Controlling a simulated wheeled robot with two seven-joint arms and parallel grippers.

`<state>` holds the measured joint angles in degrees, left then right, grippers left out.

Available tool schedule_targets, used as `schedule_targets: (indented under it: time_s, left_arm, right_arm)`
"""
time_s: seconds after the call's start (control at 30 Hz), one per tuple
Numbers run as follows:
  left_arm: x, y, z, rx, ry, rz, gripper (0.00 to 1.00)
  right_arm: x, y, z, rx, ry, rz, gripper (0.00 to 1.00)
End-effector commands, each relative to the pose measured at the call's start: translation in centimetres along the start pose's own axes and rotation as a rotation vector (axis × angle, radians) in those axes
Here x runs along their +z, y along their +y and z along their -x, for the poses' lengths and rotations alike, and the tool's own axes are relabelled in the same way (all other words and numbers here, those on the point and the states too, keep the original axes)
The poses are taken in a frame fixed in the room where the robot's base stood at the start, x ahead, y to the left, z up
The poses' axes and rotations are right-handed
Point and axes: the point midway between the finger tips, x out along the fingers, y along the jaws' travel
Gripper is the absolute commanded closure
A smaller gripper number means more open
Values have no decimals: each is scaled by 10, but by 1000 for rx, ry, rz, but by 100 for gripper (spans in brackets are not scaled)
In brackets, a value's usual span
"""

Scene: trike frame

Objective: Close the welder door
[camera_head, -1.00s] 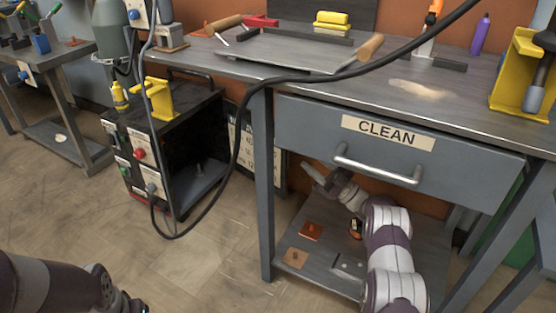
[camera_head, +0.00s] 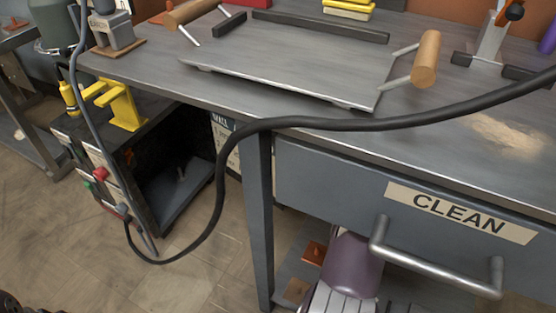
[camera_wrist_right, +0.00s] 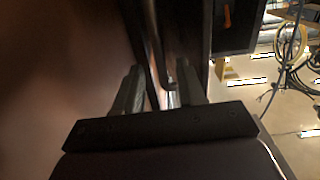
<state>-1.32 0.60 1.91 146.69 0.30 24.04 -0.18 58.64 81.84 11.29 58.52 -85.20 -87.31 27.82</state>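The welder (camera_head: 100,165) is a black box with a control front, standing on the floor left of the workbench. Its side is open onto a dark compartment (camera_head: 180,195). A panel with a white printed chart (camera_head: 224,140), which looks like its swung-open door, stands partly hidden behind the bench leg. My right arm reaches under the bench drawer, and the drawer hides its gripper in the head view. In the right wrist view my right gripper (camera_wrist_right: 160,82) has its fingers apart, with thin upright edges or a bar between or beyond them; contact cannot be told. My left gripper is out of view.
A black cable (camera_head: 222,170) loops from the welder across the bench. Floor before the welder is clear.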

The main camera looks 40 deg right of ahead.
Motion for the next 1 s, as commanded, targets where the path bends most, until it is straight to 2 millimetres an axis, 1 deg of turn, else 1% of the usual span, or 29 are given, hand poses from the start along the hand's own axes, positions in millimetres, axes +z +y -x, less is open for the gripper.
schedule_targets:
  time_s: [0.03, 0.1, 0.2, 0.3, 0.43, 0.63, 0.67, 0.7, 0.77, 0.8, 1.0]
  left_arm:
    - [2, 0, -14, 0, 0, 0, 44]
    - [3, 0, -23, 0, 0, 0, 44]
    - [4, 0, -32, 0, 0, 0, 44]
    - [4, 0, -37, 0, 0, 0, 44]
    - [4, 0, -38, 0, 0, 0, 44]
    - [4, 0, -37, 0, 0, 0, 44]
    - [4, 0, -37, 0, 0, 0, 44]
    - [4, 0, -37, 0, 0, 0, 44]
    - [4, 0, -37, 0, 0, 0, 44]
    - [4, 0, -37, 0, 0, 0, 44]
    - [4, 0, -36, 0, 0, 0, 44]
  right_arm:
    - [8, -1, -13, -5, 1, 2, 60]
    - [8, -1, -30, -4, 0, 3, 60]
    - [6, -1, -50, -3, 2, 2, 60]
    - [4, 0, -63, -2, 1, 2, 60]
    - [1, 0, -70, 0, 2, 1, 60]
    - [0, 0, -70, 0, 2, 1, 60]
    - [0, 0, -70, 0, 2, 1, 64]
    - [0, 0, -70, 0, 2, 2, 77]
    - [0, 0, -70, 0, 2, 2, 96]
    - [0, 0, -70, 0, 2, 2, 100]
    - [-1, -2, -73, -1, 2, 1, 100]
